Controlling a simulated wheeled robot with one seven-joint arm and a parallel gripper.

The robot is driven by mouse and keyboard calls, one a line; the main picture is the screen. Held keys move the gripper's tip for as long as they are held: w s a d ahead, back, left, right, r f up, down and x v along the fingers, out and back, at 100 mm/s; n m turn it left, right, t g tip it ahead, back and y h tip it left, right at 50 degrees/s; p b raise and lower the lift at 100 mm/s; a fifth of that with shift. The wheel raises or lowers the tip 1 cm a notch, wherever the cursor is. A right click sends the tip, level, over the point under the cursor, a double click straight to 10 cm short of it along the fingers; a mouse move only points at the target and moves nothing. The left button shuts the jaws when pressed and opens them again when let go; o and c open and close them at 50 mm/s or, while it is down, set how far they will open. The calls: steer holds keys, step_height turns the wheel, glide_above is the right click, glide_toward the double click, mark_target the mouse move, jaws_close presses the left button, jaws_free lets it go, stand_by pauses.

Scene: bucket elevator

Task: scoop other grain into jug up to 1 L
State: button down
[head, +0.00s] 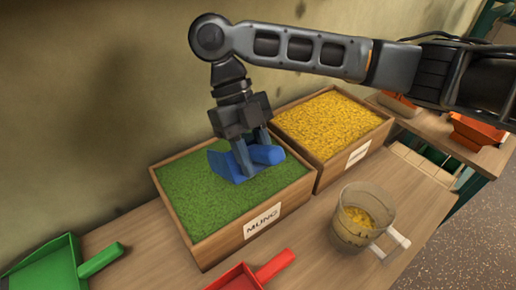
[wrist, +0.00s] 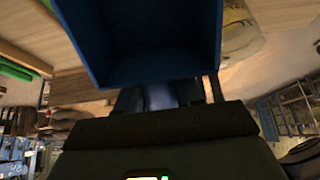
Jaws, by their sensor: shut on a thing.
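My gripper (head: 252,143) is shut on the handle of a blue scoop (head: 228,168), over the wooden box (head: 283,212) of green grain labelled MUNG. The scoop is at or just above the green grain (head: 207,203); I cannot tell whether it touches. In the wrist view the scoop (wrist: 150,75) fills the top middle, and its dark inside shows no grain. A clear jug (head: 352,238) stands upright on the table at the right, with yellow grain (head: 362,216) in it. The jug also shows in the wrist view (wrist: 240,38). Its marks are too small to read.
A second wooden box (head: 336,176) of yellow grain (head: 330,122) stands behind and right of the mung box. A green scoop (head: 52,268) lies at the left, and a red scoop (head: 238,279) at the front. Orange scoops (head: 474,131) lie on a side table.

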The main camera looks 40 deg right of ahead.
steer(key=shift+w+f+g, duration=0.2)
steer(key=shift+w+f, duration=0.1)
steer(key=shift+f, duration=0.45)
steer(key=shift+w+f+g, duration=0.2)
steer(key=shift+w+f, duration=0.05)
steer(key=shift+f, duration=0.45)
steer(key=shift+w+f, duration=1.85)
steer(key=shift+f, duration=0.1)
steer(key=shift+w+f+t, duration=0.3)
steer(key=shift+w+f, duration=0.1)
steer(key=shift+f, duration=0.4)
steer(key=shift+s+r+t+b, duration=0.75)
steer(key=shift+r+t, duration=0.1)
steer(key=shift+t, duration=0.5)
steer(key=shift+s+r+t+b, duration=0.6)
steer(key=shift+r+t+b, duration=0.15)
steer(key=shift+t, duration=0.55)
steer(key=shift+s+r+t+b, duration=0.7)
steer(key=shift+r+t, duration=0.2)
steer(key=shift+t, duration=0.45)
